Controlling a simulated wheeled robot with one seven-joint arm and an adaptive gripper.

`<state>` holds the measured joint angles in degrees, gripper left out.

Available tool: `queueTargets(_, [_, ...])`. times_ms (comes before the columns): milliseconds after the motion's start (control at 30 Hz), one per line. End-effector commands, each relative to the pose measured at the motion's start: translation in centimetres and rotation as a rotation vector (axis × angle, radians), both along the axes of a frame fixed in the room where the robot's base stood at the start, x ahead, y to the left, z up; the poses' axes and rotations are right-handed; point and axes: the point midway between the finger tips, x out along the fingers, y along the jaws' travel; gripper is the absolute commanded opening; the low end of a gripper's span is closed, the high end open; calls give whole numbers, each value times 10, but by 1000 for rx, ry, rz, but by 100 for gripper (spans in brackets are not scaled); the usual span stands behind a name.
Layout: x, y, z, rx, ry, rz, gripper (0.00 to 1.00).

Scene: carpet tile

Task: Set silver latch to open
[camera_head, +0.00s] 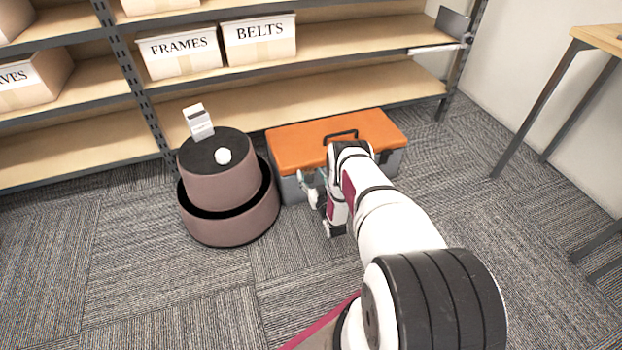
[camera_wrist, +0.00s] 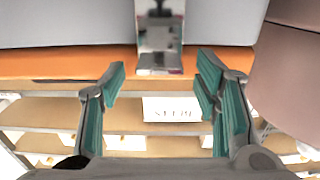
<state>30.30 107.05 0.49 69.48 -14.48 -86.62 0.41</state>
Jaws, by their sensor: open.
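The toolbox has an orange lid (camera_head: 315,136) and a grey body (camera_head: 290,188), and stands on the carpet before the shelf. The silver latch (camera_wrist: 159,38) shows in the wrist view, which is upside down, on the grey front (camera_wrist: 70,22) and reaching the orange lid edge (camera_wrist: 60,65). Whether it is fastened I cannot tell. My gripper (camera_wrist: 162,78) is open and empty, its teal-padded fingers spread on either side of the latch's line, apparently short of it. In the head view my gripper (camera_head: 313,188) is at the toolbox front, where my arm hides part of it and the latch cannot be made out.
A round brown two-tier stand (camera_head: 228,222) is close left of the toolbox, bearing a white box (camera_head: 197,122) and a white ball (camera_head: 223,156). Shelves with boxes labelled FRAMES (camera_head: 180,53) and BELTS (camera_head: 260,40) rise behind. A table (camera_head: 600,37) stands right; front carpet is open.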

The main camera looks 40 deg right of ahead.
Motion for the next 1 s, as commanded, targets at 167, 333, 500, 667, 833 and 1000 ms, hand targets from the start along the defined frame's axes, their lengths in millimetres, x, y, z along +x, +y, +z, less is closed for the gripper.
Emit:
queueTargets(167, [6,-2,0,0,1,0,57])
queueTargets(333, [6,-2,0,0,1,0,57])
queueTargets(500, [6,-2,0,0,1,0,27])
queueTargets(667, [6,-2,0,0,1,0,0])
queueTargets(833, [4,-1,0,1,2,0,0])
queueTargets(1000, [-5,3,-1,1,3,0,0])
